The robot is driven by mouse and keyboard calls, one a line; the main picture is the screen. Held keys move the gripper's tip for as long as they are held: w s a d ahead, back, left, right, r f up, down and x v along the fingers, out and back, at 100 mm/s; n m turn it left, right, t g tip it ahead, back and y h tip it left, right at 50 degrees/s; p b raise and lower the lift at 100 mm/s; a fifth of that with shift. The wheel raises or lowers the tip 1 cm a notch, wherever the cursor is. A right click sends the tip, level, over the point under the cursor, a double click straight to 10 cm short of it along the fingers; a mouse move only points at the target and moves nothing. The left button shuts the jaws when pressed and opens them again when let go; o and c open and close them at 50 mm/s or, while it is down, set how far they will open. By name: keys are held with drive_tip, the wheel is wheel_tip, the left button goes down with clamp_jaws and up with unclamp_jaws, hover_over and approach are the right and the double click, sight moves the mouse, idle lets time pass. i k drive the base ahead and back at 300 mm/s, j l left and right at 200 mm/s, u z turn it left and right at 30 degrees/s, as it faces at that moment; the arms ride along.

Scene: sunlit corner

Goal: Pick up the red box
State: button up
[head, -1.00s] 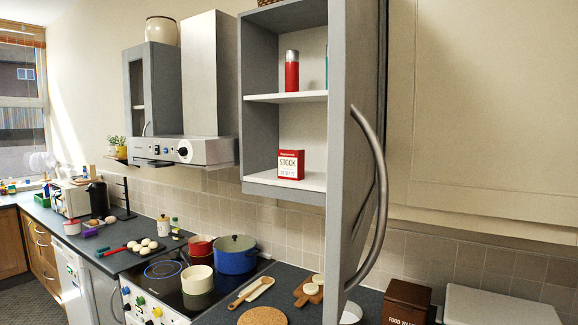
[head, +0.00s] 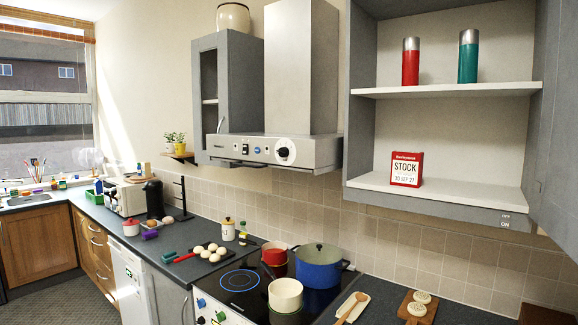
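The red box (head: 406,169) is a small red and white carton with the word STOCK on its front. It stands upright on the bottom shelf (head: 455,194) of the open grey wall cupboard at the right of the head view. Nothing stands in front of it. My gripper is not in view.
A red flask (head: 410,62) and a teal flask (head: 468,57) stand on the shelf above. The cupboard door (head: 562,130) is open at the right edge. Below are a blue pot (head: 318,268), a cream pot (head: 285,295) and a red pot (head: 274,262) on the hob.

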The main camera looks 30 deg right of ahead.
sight(406, 167)
drive_tip(key=i+z, duration=0.3)
drive_tip(key=i+j+z, duration=0.2)
drive_tip(key=i+z, duration=0.15)
drive_tip(key=i, duration=0.15)
drive_tip(key=i+j+z, duration=0.3)
drive_tip(key=i, duration=0.1)
